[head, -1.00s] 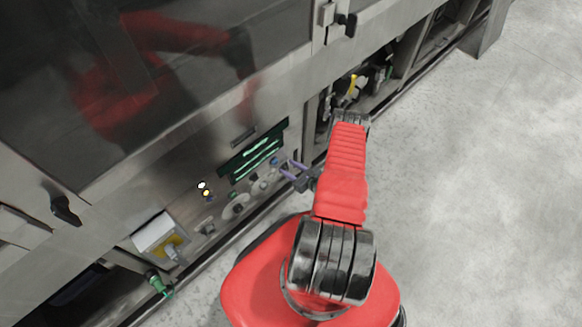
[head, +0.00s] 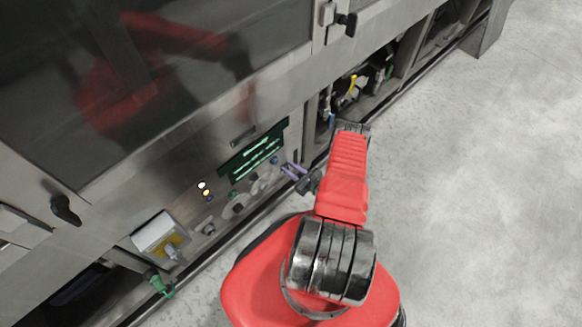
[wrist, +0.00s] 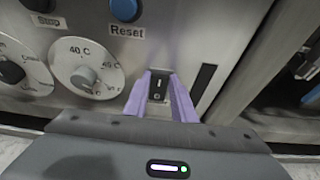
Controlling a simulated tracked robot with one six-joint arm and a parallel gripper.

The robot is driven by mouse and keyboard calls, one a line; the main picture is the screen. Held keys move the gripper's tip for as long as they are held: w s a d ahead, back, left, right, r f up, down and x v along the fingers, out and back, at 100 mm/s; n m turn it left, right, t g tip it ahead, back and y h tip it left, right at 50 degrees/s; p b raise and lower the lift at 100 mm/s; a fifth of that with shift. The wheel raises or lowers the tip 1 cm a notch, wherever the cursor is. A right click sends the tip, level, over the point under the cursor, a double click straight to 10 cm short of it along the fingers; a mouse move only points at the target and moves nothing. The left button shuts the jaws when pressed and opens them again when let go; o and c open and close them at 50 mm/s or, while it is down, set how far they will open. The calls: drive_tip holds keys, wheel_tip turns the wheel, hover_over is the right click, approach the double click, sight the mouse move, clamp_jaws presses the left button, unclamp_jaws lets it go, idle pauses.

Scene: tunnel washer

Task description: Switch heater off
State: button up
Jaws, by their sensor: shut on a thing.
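A small black rocker switch (wrist: 159,84) with white I and O marks sits on the steel panel in the wrist view. My gripper (wrist: 161,75) has its two purple fingers on the left and right of this switch, shut on it at the panel. In the head view my gripper (head: 287,168) is at the right end of the control panel, and the switch itself cannot be made out there. No label naming the heater is readable. A white dial (wrist: 86,68) marked 40 C is left of the switch.
A blue Reset button (wrist: 125,9) is above left of the fingers, and a Stop button (wrist: 40,4) is further left. Another dial (wrist: 14,73) is at the left edge. A dark slot (wrist: 203,80) is close on the right. Open grey floor (head: 470,210) lies right of my arm.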

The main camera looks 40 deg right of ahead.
drive_tip(key=shift+s+f+t, duration=0.15)
drive_tip(key=shift+f+t, duration=0.05)
drive_tip(key=shift+t, duration=0.5)
drive_tip(key=o, duration=1.1)
drive_tip(key=shift+c, duration=0.2)
drive_tip(key=shift+s, duration=0.1)
drive_tip(key=s+r, duration=0.2)
drive_tip(key=s, duration=1.1)
drive_tip(key=shift+s+d+r, duration=0.2)
